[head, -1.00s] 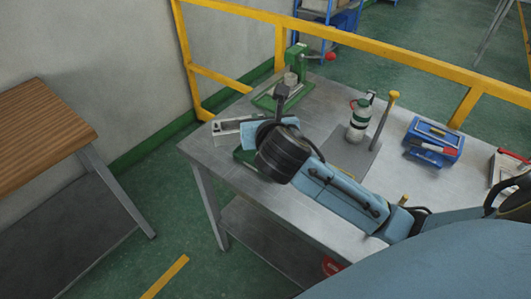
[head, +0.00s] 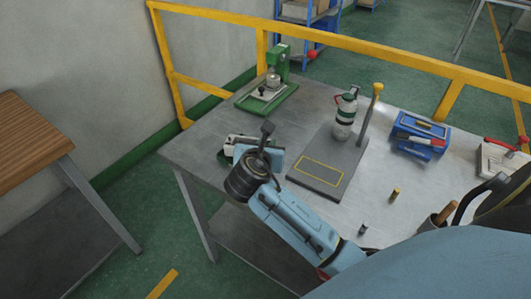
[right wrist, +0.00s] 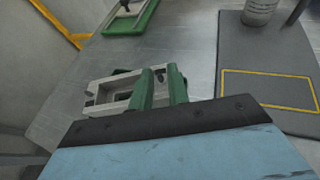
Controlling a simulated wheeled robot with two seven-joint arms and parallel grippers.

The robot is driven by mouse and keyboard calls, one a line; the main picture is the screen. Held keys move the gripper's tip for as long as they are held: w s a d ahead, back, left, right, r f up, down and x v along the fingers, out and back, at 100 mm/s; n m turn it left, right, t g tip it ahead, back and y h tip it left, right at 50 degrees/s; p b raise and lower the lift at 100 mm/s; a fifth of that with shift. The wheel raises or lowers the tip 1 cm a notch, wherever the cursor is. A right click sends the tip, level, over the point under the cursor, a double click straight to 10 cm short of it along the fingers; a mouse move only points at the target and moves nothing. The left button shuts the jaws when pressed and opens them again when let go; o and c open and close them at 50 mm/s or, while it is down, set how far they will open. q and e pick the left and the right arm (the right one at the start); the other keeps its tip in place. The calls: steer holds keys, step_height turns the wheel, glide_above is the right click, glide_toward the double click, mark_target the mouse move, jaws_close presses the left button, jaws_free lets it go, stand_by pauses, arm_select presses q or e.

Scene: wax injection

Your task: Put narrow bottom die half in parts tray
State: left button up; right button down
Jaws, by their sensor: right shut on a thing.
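A pale grey metal piece with a rectangular opening, which looks like the narrow bottom die half (right wrist: 104,92), is at the fingertips of my right gripper (right wrist: 162,88). It lies mostly left of the two green fingers, which hide part of it. In the head view the piece (head: 232,141) shows just beyond my right gripper (head: 228,156), near the table's left end. The fingers are largely hidden there by my wrist. Whether the piece touches the table is unclear. I cannot clearly identify a parts tray. My left gripper is out of view.
A green press (head: 272,85) stands at the back left. A grey board (head: 316,190) with a yellow outline bears a bottle (head: 345,115) and a post (head: 368,115). A blue box (head: 420,136) is farther right. Small pegs stand at the front; bare metal surrounds the board.

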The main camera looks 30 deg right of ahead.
steer(key=shift+f, duration=1.05)
steer(key=c, duration=1.3)
jaws_free()
steer(key=shift+c, duration=0.2)
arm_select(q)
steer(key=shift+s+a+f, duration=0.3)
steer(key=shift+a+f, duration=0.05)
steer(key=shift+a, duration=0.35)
